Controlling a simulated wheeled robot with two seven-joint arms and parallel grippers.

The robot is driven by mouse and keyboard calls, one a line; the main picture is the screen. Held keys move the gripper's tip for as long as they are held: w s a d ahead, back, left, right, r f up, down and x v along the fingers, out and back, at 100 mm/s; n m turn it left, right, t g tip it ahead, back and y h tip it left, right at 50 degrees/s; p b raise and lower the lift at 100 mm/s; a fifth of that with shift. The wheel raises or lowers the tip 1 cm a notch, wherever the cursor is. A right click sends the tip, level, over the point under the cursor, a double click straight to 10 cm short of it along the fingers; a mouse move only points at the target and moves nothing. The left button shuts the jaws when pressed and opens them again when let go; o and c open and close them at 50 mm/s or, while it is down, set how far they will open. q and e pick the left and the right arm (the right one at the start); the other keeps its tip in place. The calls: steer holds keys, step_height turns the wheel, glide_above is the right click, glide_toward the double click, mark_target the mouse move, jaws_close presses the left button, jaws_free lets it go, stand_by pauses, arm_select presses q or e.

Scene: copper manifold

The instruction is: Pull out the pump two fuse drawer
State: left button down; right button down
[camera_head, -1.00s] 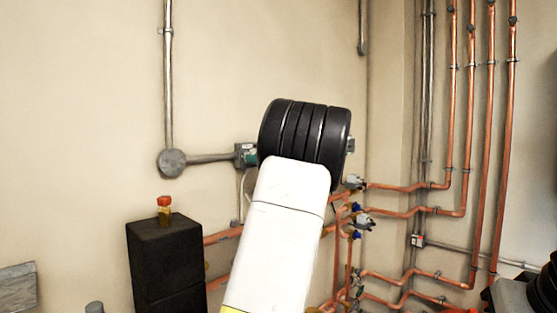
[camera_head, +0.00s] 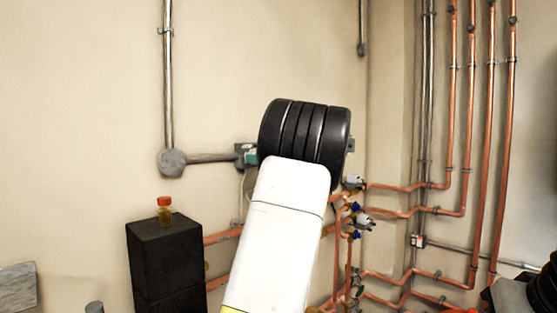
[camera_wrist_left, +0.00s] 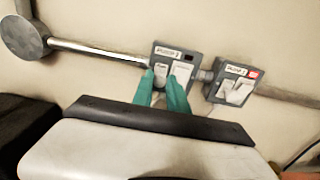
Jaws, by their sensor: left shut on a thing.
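In the left wrist view two grey switch boxes are fixed to the wall on a metal conduit. The left box (camera_wrist_left: 187,52) has a white label, a dark indicator and pale parts on its front. The right box (camera_wrist_left: 220,92) has a label, a red indicator and a white switch. The label print is too small to read surely. The teal fingers of my left gripper (camera_wrist_left: 160,82) are at the left box, shut on its small fuse drawer (camera_wrist_left: 160,72), which the fingers partly hide. In the head view my left arm covers most of the boxes. My right gripper is not seen.
A round junction box (camera_head: 171,162) sits left of the boxes on the conduit. Copper pipes (camera_head: 400,188) with valves run below and right.

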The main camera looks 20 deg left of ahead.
arm_select(q)
steer(key=v, duration=0.3)
steer(key=c, duration=1.3)
jaws_free()
steer(key=shift+d, duration=0.1)
steer(key=v, duration=0.7)
steer(key=shift+s+d, duration=0.15)
steer(key=shift+d, duration=0.2)
